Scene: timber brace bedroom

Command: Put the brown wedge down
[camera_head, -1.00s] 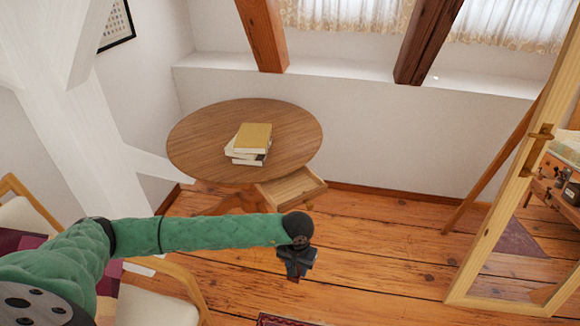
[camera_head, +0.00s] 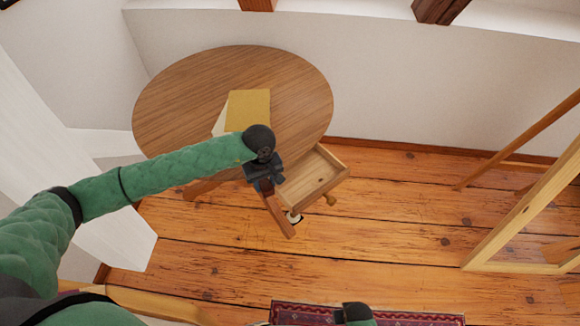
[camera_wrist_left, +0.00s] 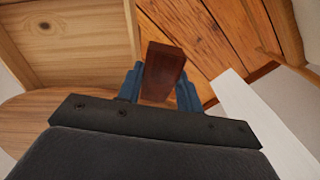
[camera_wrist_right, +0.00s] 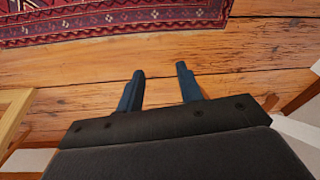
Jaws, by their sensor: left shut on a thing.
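The brown wedge (camera_wrist_left: 163,72), a dark reddish-brown block, is between the fingers of my left gripper (camera_wrist_left: 160,84) in the left wrist view. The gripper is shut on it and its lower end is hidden. In the head view my left gripper (camera_head: 264,180) hangs at the near edge of the round table, just left of the open drawer (camera_head: 312,180). A brown strip shows below it, where I cannot clearly tell wedge from table leg. My right gripper (camera_wrist_right: 161,85) is open and empty above the floor in the right wrist view.
The round wooden table (camera_head: 190,95) carries stacked books (camera_head: 248,108), partly hidden by my left arm. A small white object (camera_head: 294,218) is below the drawer. A wooden frame (camera_head: 530,205) stands at right. A red patterned rug (camera_head: 415,319) lies in front; the plank floor between is clear.

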